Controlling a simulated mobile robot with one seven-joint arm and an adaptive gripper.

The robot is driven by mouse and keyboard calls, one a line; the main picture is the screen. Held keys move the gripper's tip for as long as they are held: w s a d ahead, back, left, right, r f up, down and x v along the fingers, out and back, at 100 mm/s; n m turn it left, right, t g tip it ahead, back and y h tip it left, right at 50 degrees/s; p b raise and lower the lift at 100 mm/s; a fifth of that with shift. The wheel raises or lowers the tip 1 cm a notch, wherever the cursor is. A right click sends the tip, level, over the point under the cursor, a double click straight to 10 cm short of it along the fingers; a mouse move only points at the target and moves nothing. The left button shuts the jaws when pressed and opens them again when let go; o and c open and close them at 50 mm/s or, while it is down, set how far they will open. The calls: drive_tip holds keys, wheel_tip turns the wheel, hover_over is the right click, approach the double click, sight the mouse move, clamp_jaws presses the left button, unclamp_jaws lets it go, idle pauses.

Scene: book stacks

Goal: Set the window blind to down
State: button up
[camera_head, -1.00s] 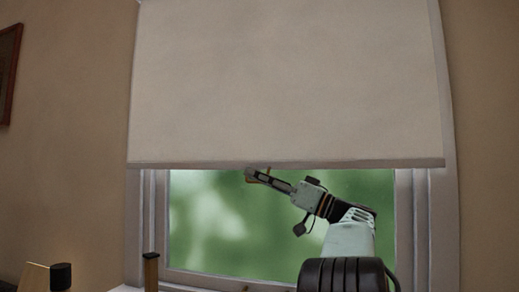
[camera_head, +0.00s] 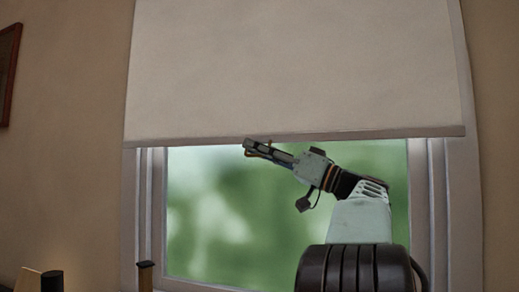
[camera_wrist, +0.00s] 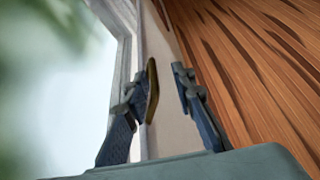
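The window blind (camera_head: 295,70) is a plain pale sheet covering the upper window, with its bottom bar (camera_head: 300,135) partway up and green-lit glass bare below it. My gripper (camera_head: 248,148) is at the bar's lower edge, left of its middle, pointing left. I cannot tell in the head view whether it touches the bar. In the wrist view my gripper (camera_wrist: 167,85) has its two fingers apart. A pale strip of the blind (camera_wrist: 168,115) shows between and beyond them. The left finger carries a dark, yellow-edged pad. I see nothing clearly held.
The window frame (camera_head: 440,210) borders the glass. A dark picture frame (camera_head: 8,75) hangs on the left wall. A dark-topped post (camera_head: 146,275) and a dark cylinder (camera_head: 52,281) stand low at the left. The glass in front of my arm is clear of objects.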

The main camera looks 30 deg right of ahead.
drive_tip(key=shift+s, duration=0.1)
idle(0.3)
drive_tip(key=shift+b+v, duration=0.5)
drive_tip(key=shift+v, duration=0.35)
drive_tip(key=b+v, duration=0.2)
drive_tip(key=v, duration=0.8)
drive_tip(key=shift+s+d+b, duration=0.15)
drive_tip(key=shift+s+b, duration=0.05)
drive_tip(key=shift+b, duration=0.1)
drive_tip(key=shift+f, duration=0.15)
